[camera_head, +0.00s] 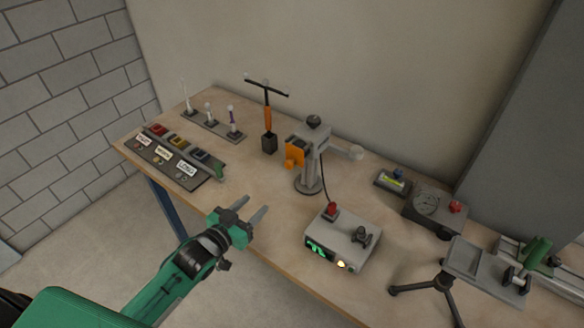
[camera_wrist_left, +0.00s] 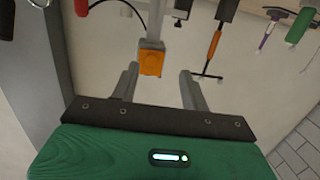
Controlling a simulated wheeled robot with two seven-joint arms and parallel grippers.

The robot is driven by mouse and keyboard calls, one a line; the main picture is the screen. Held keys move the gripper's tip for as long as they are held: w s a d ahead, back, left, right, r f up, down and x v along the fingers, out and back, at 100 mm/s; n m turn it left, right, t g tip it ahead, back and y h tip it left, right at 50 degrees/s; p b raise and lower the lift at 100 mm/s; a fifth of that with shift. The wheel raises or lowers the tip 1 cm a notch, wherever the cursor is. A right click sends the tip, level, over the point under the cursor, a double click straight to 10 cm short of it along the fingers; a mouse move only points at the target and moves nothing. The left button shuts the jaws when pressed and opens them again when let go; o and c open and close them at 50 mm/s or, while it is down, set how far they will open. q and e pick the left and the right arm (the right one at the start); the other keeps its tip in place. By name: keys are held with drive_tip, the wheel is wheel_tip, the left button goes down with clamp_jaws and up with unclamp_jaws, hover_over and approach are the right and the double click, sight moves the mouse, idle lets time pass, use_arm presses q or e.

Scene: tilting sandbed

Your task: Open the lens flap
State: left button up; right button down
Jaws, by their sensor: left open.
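An orange flap (camera_head: 295,153) sits on the left side of a grey stand-mounted device (camera_head: 314,150) near the middle of the table; I take it for the lens flap. It also shows in the left wrist view as an orange square (camera_wrist_left: 151,62), beyond my fingertips and a little left of the middle of the gap. My left gripper (camera_head: 253,206) is open and empty, over the table's front edge, to the lower left of the device and apart from it. Its two fingers also show in the left wrist view (camera_wrist_left: 159,70). The right gripper is not in view.
A grey control box (camera_head: 341,240) with a red knob stands in front of the device. An orange-handled T-bar tool (camera_head: 267,118) stands behind left. A switch panel (camera_head: 172,155) lies left. A tripod (camera_head: 445,283) and gauges fill the right. The table between panel and device is clear.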

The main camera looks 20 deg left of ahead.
sight(288, 166)
use_arm(q)
drive_tip(key=shift+t+h, duration=0.5)
drive_tip(key=r+p+x, duration=0.1)
drive_tip(key=x, duration=0.3)
drive_tip(key=r+p+x, duration=0.1)
drive_tip(key=x, duration=0.4)
drive_tip(key=r+p+x, duration=0.1)
drive_tip(key=x, duration=0.3)
drive_tip(key=shift+w+d+r, duration=0.15)
drive_tip(key=shift+d, duration=0.1)
drive_tip(key=shift+w+d+p, duration=0.2)
drive_tip(key=shift+w+p, duration=0.1)
drive_tip(key=shift+w, duration=0.15)
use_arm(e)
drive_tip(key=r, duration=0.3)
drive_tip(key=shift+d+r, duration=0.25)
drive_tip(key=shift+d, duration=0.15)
use_arm(q)
clamp_jaws()
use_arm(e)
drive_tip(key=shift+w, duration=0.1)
